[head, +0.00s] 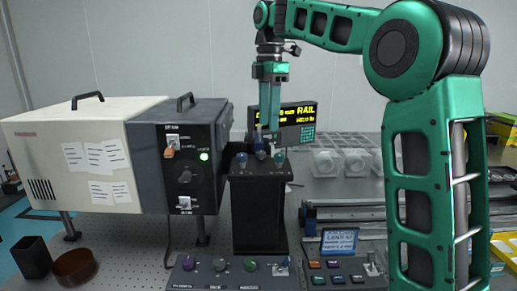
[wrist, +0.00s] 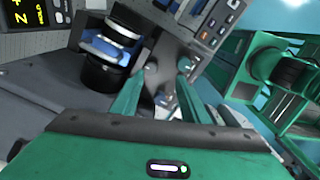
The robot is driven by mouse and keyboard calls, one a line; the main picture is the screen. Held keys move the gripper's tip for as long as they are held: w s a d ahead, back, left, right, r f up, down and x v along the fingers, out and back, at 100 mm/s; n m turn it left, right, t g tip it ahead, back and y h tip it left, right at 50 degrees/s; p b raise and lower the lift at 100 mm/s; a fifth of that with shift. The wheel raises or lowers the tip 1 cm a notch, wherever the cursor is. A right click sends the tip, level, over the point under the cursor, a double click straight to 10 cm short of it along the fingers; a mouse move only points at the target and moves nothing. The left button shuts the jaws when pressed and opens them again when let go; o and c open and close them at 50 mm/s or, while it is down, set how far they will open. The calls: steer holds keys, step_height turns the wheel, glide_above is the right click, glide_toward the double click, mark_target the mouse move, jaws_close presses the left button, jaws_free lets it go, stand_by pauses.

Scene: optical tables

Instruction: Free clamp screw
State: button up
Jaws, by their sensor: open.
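My gripper (head: 266,140) points down over the top of a black block (head: 260,215) in the head view. Several small blue-tinted knobs stand on that top, one at its left (head: 241,158) and one at its right (head: 279,157). Which part is the clamp screw I cannot tell for sure. In the wrist view my gripper (wrist: 168,66) has its two green fingers apart. A small pale and dark part (wrist: 165,103) shows between them, and I see no contact with it. A round black and blue part (wrist: 107,50) is left of the fingers.
A dark instrument box (head: 215,130) with switches and a white case (head: 60,125) stand left. A yellow-lettered display (head: 299,115) is behind the block. Knob panels (head: 230,275) lie in front. A clear tray (head: 350,155) and metal rails (head: 345,215) are right.

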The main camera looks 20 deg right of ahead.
mark_target(260, 152)
steer(key=f, duration=0.3)
steer(key=w+a+f+n, duration=0.1)
steer(key=f, duration=0.2)
steer(key=w+f+n, duration=0.1)
steer(key=f, duration=0.2)
steer(key=shift+a+f, duration=0.25)
steer(key=shift+a, duration=0.05)
steer(key=shift+w, duration=0.1)
